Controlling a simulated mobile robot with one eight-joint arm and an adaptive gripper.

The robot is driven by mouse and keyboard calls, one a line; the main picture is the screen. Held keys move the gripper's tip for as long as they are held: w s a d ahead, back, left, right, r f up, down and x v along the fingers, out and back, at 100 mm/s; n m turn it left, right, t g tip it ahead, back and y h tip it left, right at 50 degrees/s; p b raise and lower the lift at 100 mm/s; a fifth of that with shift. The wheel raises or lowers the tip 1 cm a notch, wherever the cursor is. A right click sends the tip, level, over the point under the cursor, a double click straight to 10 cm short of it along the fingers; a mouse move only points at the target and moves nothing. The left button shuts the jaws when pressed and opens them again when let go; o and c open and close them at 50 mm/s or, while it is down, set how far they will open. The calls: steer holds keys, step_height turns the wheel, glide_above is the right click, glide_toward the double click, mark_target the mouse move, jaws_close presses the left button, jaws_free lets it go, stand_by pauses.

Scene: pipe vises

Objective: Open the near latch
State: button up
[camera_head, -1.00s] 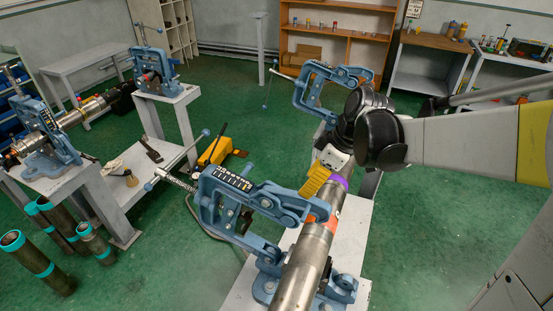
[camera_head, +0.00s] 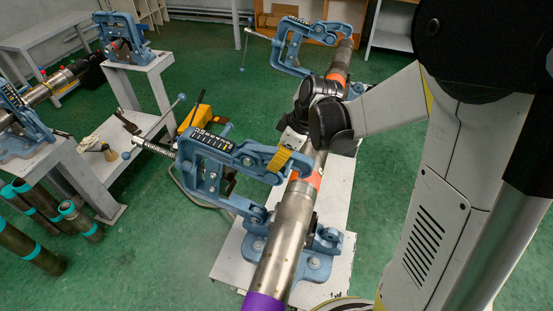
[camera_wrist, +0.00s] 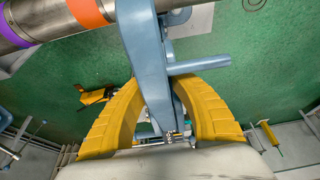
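The near vise (camera_head: 205,175) is blue and stands on a white bench with a long steel pipe (camera_head: 290,225) beside its frame. Its near latch, a blue bar (camera_wrist: 143,35) with a round side pin (camera_wrist: 200,66), fills the middle of the wrist view. My gripper (camera_wrist: 160,85) has two curved yellow fingers, one on each side of this blue bar. The fingers are spread, with the bar between them; whether they touch it I cannot tell. In the head view my gripper (camera_head: 288,163) is at the right end of the vise's upper frame, partly hiding the latch.
A far blue vise (camera_head: 296,50) holds the pipe's other end. More vises stand on a bench at the left. Loose pipes (camera_head: 30,215) with teal bands stand at the lower left. A yellow tool (camera_head: 196,114) lies behind the near vise. Green floor is open around the bench.

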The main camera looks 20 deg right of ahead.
mark_target(269, 147)
jaws_close()
steer(key=shift+r, duration=0.1)
steer(key=shift+w+a+r+g+h+p, duration=0.15)
steer(key=shift+r+g+h+p, duration=0.2)
steer(key=shift+r+g+h, duration=0.25)
steer(key=shift+a+r+g+h+p, duration=0.1)
steer(key=shift+r+g+h+p, duration=0.25)
steer(key=shift+h, duration=0.35)
steer(key=shift+w+a+r+g+h, duration=0.2)
steer(key=shift+a+r+g+h, duration=0.1)
steer(key=shift+r+g+h, duration=0.45)
steer(key=shift+w+a+r+g+h, duration=0.3)
steer(key=shift+g+h, duration=0.2)
steer(key=shift+h, duration=0.45)
steer(key=shift+s+r, duration=0.1)
steer(key=o, duration=0.6)
jaws_free()
